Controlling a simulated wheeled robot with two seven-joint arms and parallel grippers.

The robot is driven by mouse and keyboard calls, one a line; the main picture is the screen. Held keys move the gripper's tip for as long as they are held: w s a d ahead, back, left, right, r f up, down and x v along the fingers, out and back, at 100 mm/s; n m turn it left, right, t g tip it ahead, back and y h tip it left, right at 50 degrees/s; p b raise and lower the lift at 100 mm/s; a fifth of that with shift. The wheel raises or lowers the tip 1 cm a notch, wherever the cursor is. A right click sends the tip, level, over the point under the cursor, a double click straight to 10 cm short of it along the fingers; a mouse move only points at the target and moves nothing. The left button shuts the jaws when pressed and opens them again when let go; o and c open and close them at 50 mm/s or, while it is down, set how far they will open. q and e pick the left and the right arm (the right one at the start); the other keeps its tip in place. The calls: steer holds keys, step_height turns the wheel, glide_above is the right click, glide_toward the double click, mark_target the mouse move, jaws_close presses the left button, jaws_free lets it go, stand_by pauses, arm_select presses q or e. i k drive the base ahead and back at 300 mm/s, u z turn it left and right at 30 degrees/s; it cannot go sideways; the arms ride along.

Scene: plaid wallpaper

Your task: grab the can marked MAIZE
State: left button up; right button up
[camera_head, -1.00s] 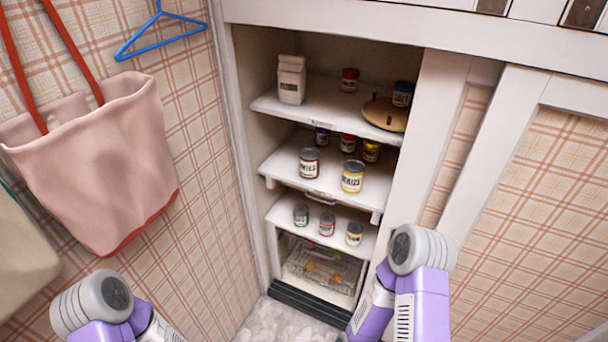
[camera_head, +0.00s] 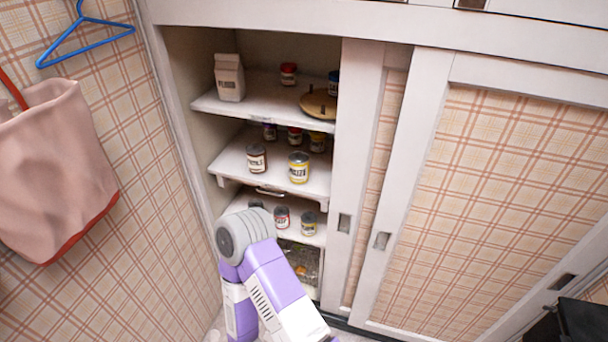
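The can marked MAIZE (camera_head: 299,167) is yellow with a pale label and dark letters. It stands upright near the front of the cabinet's middle shelf, right of a dark can with a pale label (camera_head: 256,158). Nothing covers it from this view. A purple and white arm of mine, which looks like the right one, rises from the bottom in front of the lower shelf. Neither of my grippers is in view.
More cans stand behind on the middle shelf (camera_head: 232,160). The top shelf holds a carton (camera_head: 229,78), jars and a round wooden piece (camera_head: 319,103). Sliding doors (camera_head: 470,210) close off the right side. A pink bag (camera_head: 55,165) hangs at left.

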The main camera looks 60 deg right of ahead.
mark_target(298, 161)
steer(key=k, duration=0.3)
steer(key=z, duration=1)
